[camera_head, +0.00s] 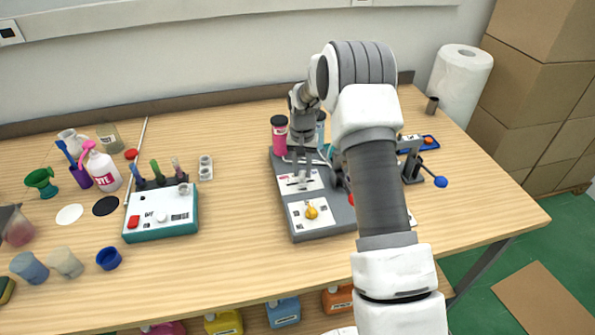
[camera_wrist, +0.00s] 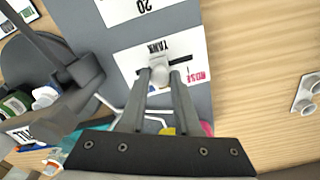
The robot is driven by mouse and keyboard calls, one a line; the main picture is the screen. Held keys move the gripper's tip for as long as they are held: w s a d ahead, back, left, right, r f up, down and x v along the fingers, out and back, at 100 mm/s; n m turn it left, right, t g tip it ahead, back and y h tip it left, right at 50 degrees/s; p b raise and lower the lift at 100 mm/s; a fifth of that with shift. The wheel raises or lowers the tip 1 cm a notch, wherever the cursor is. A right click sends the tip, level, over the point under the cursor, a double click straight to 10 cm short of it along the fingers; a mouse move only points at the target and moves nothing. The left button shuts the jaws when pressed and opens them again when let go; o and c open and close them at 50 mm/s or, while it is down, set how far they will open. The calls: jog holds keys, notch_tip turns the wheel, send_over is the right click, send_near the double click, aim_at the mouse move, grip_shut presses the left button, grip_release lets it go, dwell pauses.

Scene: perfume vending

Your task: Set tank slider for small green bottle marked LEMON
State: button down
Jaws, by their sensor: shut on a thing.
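The tank slider is a pale knob (camera_wrist: 160,74) in a dark slot on a white plate marked TANK (camera_wrist: 158,48). The knob sits near the middle of its slot. My gripper (camera_wrist: 160,78) has one finger on each side of the knob and is shut on it. ROSE is printed in pink at the plate's right end in the wrist view; a finger hides the other end. In the head view my gripper (camera_head: 301,178) is down at the grey machine (camera_head: 284,209). A green bottle (camera_wrist: 15,106) with a white cap shows at the wrist view's left edge; its label is unreadable.
A pink tank (camera_head: 279,137) stands at the machine's back, with a blue one (camera_head: 320,130) beside it. A yellow knob (camera_head: 311,212) is on the front plate.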

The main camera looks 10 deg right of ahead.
aim_at(301, 173)
jog(key=c, duration=0.6)
grip_release()
jog(key=shift+a, duration=0.25)
jog(key=shift+r, duration=0.1)
notch_tip(301, 173, up, 17)
jog(key=shift+r, duration=0.2)
jog(key=s+a+r+n+t, duration=0.2)
jog(key=s+r+t, duration=0.1)
jog(key=s+r, duration=1.2)
jog(key=s+f+n+t, duration=0.1)
jog(key=s, duration=0.6)
jog(key=s+a+f, duration=0.1)
jog(key=s+f, duration=0.1)
jog(key=s, duration=0.4)
jog(key=s+f+n+t, duration=0.1)
jog(key=s, duration=0.6)
jog(key=shift+s+a+f+n+t, duration=0.15)
jog(key=shift+s+f+n+t, duration=0.15)
